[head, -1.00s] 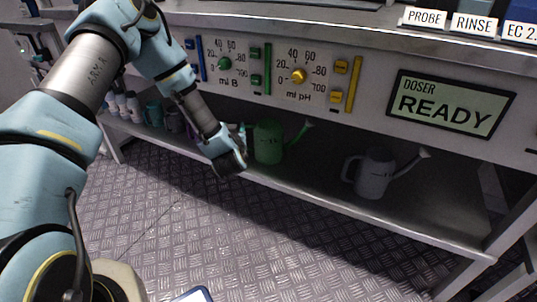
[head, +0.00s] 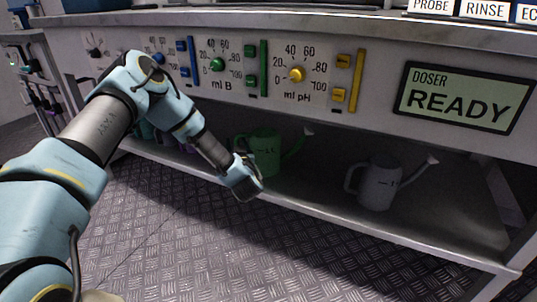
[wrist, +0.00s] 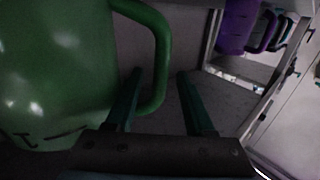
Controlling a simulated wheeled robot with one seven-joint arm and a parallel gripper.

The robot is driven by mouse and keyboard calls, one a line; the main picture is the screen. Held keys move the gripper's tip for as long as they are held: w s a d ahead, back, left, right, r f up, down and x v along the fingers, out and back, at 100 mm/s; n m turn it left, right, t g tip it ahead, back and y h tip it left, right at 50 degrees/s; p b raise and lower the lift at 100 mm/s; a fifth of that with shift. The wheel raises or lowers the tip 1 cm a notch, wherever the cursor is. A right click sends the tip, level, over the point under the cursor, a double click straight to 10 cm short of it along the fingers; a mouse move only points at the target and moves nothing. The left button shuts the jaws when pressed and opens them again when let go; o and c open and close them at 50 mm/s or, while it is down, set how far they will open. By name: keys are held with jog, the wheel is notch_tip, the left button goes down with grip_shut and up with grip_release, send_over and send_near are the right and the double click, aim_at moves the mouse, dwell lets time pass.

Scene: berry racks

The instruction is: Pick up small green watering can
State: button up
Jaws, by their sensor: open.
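The green watering can (head: 264,146) stands on the low shelf under the dosing panel, its spout pointing right. In the wrist view its green body (wrist: 55,70) fills the left side, and its looped handle (wrist: 161,45) curves down the middle. My gripper (wrist: 160,72) is open. Its two dark green fingers point toward the handle, and the handle's lower part shows between them, partly behind the left finger. I cannot tell how deep the handle lies between the fingers. In the head view my wrist is in front of the can's lower left, and the fingers are hidden.
A grey watering can (head: 379,184) stands further right on the same shelf (head: 400,226). A purple container (wrist: 237,28) and others stand beyond in the wrist view. The worktop and panel overhang the shelf. The metal floor (head: 230,250) in front is clear.

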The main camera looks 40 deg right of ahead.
jog(key=shift+x, duration=1.5)
jog(key=shift+c, duration=0.3)
grip_shut()
